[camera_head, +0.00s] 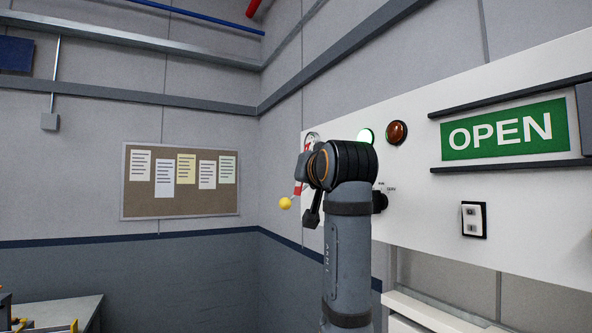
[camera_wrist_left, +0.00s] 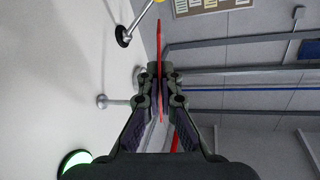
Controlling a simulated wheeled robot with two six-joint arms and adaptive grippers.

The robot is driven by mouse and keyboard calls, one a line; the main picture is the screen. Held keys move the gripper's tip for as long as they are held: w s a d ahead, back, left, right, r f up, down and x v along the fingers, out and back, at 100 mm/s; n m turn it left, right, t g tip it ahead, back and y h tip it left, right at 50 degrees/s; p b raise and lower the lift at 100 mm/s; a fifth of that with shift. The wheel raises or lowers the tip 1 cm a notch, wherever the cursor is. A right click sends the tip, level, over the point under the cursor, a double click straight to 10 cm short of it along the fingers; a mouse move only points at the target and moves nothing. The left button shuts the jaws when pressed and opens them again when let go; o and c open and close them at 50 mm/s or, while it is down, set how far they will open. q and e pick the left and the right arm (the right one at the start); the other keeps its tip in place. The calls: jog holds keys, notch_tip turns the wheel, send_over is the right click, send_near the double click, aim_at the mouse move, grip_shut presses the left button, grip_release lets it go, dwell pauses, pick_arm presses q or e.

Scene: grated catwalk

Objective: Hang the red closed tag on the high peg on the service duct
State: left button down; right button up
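My left arm rises in front of the white panel in the head view and hides most of its gripper. In the left wrist view my left gripper (camera_wrist_left: 160,90) is shut on a thin red tag (camera_wrist_left: 159,48), seen edge-on, which sticks out past the fingertips. Part of the red tag (camera_head: 301,168) shows left of my wrist in the head view. A silver peg (camera_wrist_left: 103,101) stands out from the white panel (camera_wrist_left: 50,60) beside the fingers. Its far end is partly hidden by them, so I cannot tell whether the tag touches it. My right gripper is not in view.
A yellow-knobbed lever (camera_head: 285,203) is close to my gripper. The panel also carries a lit green lamp (camera_head: 365,136), a red lamp (camera_head: 397,132), a green OPEN sign (camera_head: 505,131) between rails and a switch (camera_head: 474,219). A cork board (camera_head: 180,207) hangs on the far wall.

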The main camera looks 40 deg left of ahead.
pick_arm(q)
jog(key=w+d+f+p, duration=0.1)
jog(key=w+d+p, duration=0.1)
jog(key=w, duration=0.4)
jog(key=shift+d, duration=0.45)
jog(key=shift+s+a+f, duration=0.1)
dwell(0.3)
jog(key=c, duration=1.4)
grip_release()
jog(key=shift+c, duration=0.2)
